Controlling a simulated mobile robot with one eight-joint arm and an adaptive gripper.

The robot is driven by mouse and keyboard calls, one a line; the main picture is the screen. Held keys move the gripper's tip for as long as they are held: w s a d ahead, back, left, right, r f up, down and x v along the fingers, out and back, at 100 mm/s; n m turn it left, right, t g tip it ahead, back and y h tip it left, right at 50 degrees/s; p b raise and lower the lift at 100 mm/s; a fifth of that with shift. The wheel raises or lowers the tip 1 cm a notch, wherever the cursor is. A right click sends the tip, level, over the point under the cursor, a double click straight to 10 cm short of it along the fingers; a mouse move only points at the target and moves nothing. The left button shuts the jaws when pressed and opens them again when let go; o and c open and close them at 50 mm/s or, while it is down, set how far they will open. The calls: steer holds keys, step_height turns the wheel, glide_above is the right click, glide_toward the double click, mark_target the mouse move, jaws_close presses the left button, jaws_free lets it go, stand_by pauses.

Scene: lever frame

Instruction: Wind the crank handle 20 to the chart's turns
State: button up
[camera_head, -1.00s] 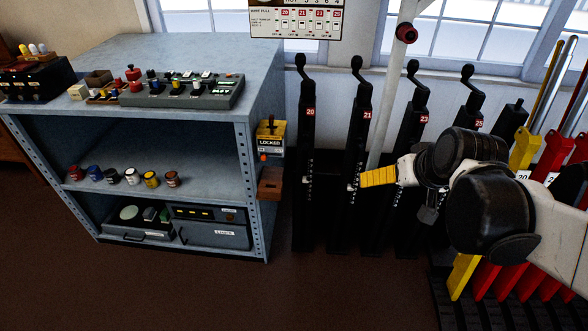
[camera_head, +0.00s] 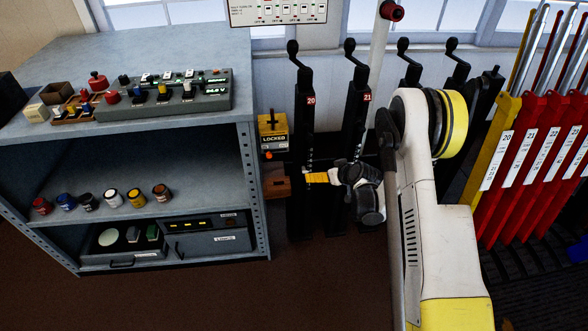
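The crank handle 20 (camera_head: 295,57) is a black crank with a round knob on top of the black post 20 (camera_head: 305,125), which bears a red 20 plate. Its knob points up and slightly left. The chart (camera_head: 278,12) hangs above it, cut off by the top edge, its figures too small to read.
The crank of post 21 (camera_head: 349,50) stands close on the right, with more cranks beyond, partly behind my arm. A yellow LOCKED box (camera_head: 272,132) and a grey shelf unit (camera_head: 160,215) stand left. Red and yellow levers (camera_head: 545,140) fill the right. A white pole rises behind the posts.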

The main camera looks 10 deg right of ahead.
steer(key=b+x, duration=0.1)
steer(key=x, duration=0.9)
steer(key=shift+f+b, duration=0.25)
steer(key=shift+b, duration=0.1)
steer(key=s+r+m+p, duration=0.1)
steer(key=s+r, duration=0.6)
steer(key=r, duration=0.4)
steer(key=s+r+g+h, duration=0.1)
steer(key=s+r, duration=0.5)
steer(key=r, duration=0.5)
steer(key=s+r+m+p, duration=0.1)
steer(key=s+r, duration=0.6)
steer(key=r, duration=0.4)
steer(key=s+r+m+h, duration=0.1)
steer(key=s+r, duration=0.1)
steer(key=s, duration=1)
steer(key=s+r+g+h, duration=0.1)
steer(key=s+r, duration=0.2)
steer(key=s, duration=1)
steer(key=shift+s+m, duration=0.25)
steer(key=shift+m, duration=0.15)
